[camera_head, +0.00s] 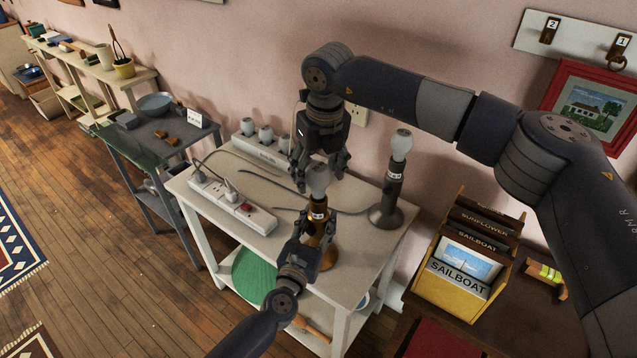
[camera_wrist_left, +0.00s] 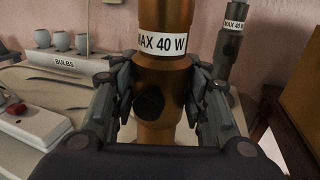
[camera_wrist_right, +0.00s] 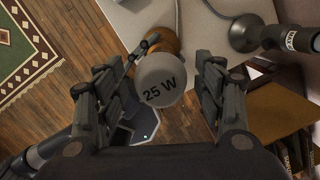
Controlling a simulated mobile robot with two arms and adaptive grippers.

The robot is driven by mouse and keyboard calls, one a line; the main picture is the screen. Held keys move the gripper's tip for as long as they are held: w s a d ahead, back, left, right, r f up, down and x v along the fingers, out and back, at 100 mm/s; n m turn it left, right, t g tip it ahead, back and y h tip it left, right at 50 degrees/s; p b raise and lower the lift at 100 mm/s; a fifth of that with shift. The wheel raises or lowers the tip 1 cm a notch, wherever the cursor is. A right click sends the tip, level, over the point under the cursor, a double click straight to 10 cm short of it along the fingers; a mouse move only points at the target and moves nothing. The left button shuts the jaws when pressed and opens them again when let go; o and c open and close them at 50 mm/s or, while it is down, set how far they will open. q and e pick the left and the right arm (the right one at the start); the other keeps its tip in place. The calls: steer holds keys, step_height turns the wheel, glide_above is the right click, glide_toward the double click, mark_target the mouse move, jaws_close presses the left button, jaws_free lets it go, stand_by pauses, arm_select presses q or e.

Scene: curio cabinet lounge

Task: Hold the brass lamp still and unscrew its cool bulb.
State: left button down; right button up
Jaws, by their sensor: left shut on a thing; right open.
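The brass lamp (camera_head: 319,230) stands near the front edge of the white table, with a "MAX 40 W" label on its neck in the left wrist view (camera_wrist_left: 164,75). My left gripper (camera_head: 303,253) is shut around the lamp's stem, below that label; it also shows in the left wrist view (camera_wrist_left: 165,100). The whitish bulb (camera_head: 317,177) sits in the top of the lamp. In the right wrist view the bulb (camera_wrist_right: 160,80) reads "25 W". My right gripper (camera_head: 320,160) points down just above the bulb, its fingers open, with the bulb between and beyond them (camera_wrist_right: 165,82).
A dark lamp (camera_head: 388,195) with a bulb stands close behind on the right. A bulb holder (camera_head: 262,150) labelled "BULBS" stands at the back. A power strip (camera_head: 232,205) with a red switch lies left. A sailboat card box (camera_head: 455,290) is at right.

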steer(key=m, duration=0.3)
steer(key=shift+m+h, duration=0.3)
steer(key=m, duration=0.4)
steer(key=shift+m+h, duration=0.3)
steer(key=m, duration=0.5)
steer(key=shift+h, duration=0.4)
steer(key=m, duration=0.4)
steer(key=shift+g, duration=0.3)
jaws_close()
steer(key=n, duration=0.8)
steer(key=shift+t+y, duration=0.3)
steer(key=shift+t, duration=0.1)
steer(key=n, duration=0.5)
steer(key=shift+d+y, duration=0.1)
steer(key=shift+y, duration=0.3)
steer(key=n, duration=0.4)
steer(key=shift+n+y, duration=0.3)
steer(key=shift+c, duration=2.1)
jaws_free()
steer(key=shift+n, duration=0.4)
steer(key=shift+r, duration=0.1)
jaws_close()
